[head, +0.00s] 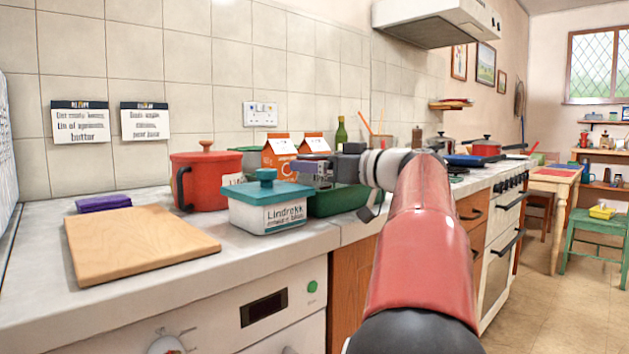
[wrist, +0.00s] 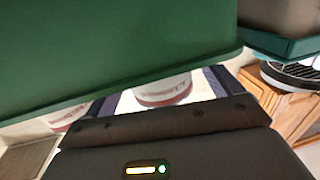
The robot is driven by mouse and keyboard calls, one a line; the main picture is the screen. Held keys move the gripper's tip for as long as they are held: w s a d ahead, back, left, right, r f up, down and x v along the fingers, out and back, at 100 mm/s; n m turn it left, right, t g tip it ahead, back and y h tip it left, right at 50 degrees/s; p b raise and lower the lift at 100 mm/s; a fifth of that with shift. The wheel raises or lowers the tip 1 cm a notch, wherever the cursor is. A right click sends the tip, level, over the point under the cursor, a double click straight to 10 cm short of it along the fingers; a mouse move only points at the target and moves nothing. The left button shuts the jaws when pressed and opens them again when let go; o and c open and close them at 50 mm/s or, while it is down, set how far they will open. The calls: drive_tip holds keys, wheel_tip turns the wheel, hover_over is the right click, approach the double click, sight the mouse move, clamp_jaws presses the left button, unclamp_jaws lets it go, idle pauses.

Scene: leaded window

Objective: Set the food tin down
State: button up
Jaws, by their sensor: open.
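The food tin appears to be the white tin with red lettering (wrist: 163,90) in the wrist view, showing between my fingers. Its upper part is hidden by a large green surface, and I cannot tell whether it touches a finger. In the head view I cannot make the tin out. My gripper (head: 316,170) is open, held level above the counter behind the white dish with a teal lid (head: 270,213), over or beside a green tub (head: 340,203). A second white and red thing (wrist: 70,122) shows partly at the left of the wrist view.
On the counter stand a red pot (head: 205,178), orange and white cartons (head: 282,158), a wooden board (head: 140,242) and a purple cloth (head: 103,203). The stove (head: 500,235) is to the right. Bare counter (head: 300,243) shows along the front edge.

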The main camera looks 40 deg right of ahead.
drive_tip(key=c, duration=1.5)
drive_tip(key=shift+r+p, duration=1.45)
drive_tip(key=shift+r, duration=3.6)
